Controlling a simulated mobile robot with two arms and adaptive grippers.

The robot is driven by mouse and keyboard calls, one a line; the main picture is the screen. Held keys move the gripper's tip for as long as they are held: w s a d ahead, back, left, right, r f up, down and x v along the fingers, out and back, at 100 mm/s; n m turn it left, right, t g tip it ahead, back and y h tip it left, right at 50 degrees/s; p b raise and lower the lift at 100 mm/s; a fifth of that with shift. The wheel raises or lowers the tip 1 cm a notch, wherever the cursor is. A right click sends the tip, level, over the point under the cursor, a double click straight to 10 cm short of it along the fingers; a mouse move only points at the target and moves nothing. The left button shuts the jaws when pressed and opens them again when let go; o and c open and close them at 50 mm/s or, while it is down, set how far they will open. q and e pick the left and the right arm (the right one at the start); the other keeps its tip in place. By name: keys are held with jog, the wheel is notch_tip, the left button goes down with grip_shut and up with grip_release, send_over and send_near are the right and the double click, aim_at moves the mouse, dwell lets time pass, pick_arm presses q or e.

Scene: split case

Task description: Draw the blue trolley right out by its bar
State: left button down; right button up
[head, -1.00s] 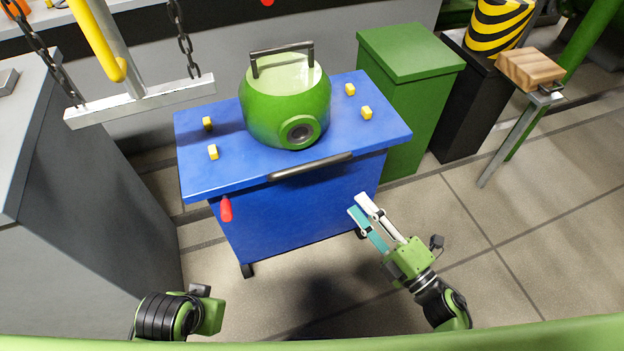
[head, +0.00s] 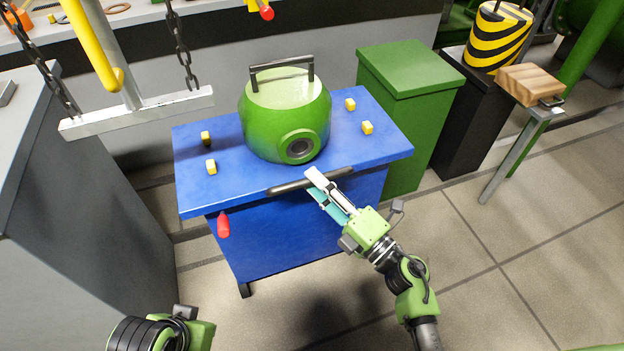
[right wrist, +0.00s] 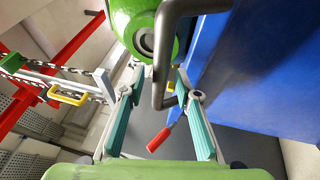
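The blue trolley (head: 345,213) stands ahead with its dark bar (head: 290,185) along the near edge of its top. A round green vessel (head: 270,115) with a dark handle and a port sits on it between small yellow blocks. My right gripper (head: 315,183) is at the right part of the bar. In the right wrist view its fingers (right wrist: 158,82) are apart, with the bar (right wrist: 168,50) between them and no clear grip on it. My left gripper (head: 195,332) is at the bottom left; its fingers do not show.
A grey cabinet (head: 60,220) stands close on the left. A green bin (head: 410,75) is to the trolley's right. A beam (head: 140,110) hangs on chains at upper left. A red handle (head: 223,225) sticks out from the trolley's front.

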jog(key=shift+x, duration=0.8)
grip_shut()
jog(key=shift+s+d+f+p, duration=0.1)
jog(key=shift+s+d+p, duration=0.2)
jog(key=shift+s, duration=0.6)
jog(key=shift+s+d+f+p, duration=0.1)
jog(key=shift+s+d+p, duration=0.15)
jog(key=shift+s, duration=0.7)
jog(key=shift+s+d+r, duration=0.2)
jog(key=shift+s, duration=0.05)
grip_release()
jog(key=shift+w+a, duration=0.15)
jog(key=shift+w, duration=0.1)
jog(key=shift+s, duration=0.1)
